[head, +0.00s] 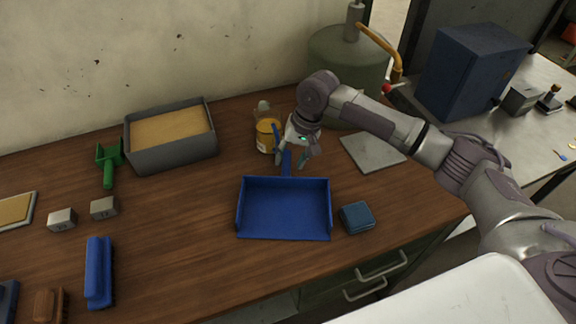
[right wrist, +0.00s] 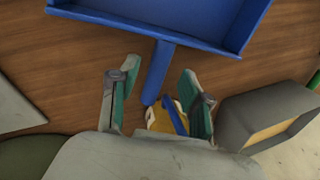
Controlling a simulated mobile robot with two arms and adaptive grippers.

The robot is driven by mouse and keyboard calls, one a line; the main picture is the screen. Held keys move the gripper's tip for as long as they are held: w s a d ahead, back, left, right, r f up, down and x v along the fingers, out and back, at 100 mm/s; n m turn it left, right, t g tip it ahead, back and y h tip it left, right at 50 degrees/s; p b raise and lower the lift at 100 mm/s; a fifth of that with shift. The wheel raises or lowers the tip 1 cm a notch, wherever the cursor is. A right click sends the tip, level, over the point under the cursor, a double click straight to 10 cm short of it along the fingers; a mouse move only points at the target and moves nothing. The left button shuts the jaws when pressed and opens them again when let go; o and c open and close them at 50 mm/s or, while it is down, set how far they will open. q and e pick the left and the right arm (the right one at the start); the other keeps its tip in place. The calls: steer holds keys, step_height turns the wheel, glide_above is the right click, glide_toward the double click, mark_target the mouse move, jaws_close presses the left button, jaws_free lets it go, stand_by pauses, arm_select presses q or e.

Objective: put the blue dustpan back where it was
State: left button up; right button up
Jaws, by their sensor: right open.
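The blue dustpan (head: 284,209) lies flat on the wooden bench, its open edge toward the front and its handle (head: 286,163) pointing to the back. My right gripper (head: 293,162) is over the handle, open. In the right wrist view the two fingers (right wrist: 158,92) are spread on either side of the line of the blue handle (right wrist: 158,72), with a gap on both sides. The pan (right wrist: 165,18) is beyond the fingertips there. My left gripper is not in view.
A yellow-labelled jar (head: 266,136) stands close behind my right gripper. A blue block (head: 357,217) lies just right of the pan. A grey sand-filled box (head: 172,158), green scoop (head: 108,166) and blue brush (head: 98,272) are left. Bare bench lies between brush and pan.

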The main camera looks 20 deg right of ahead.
steer(key=b+v, duration=0.1)
steer(key=v, duration=0.8)
steer(key=shift+f, duration=0.1)
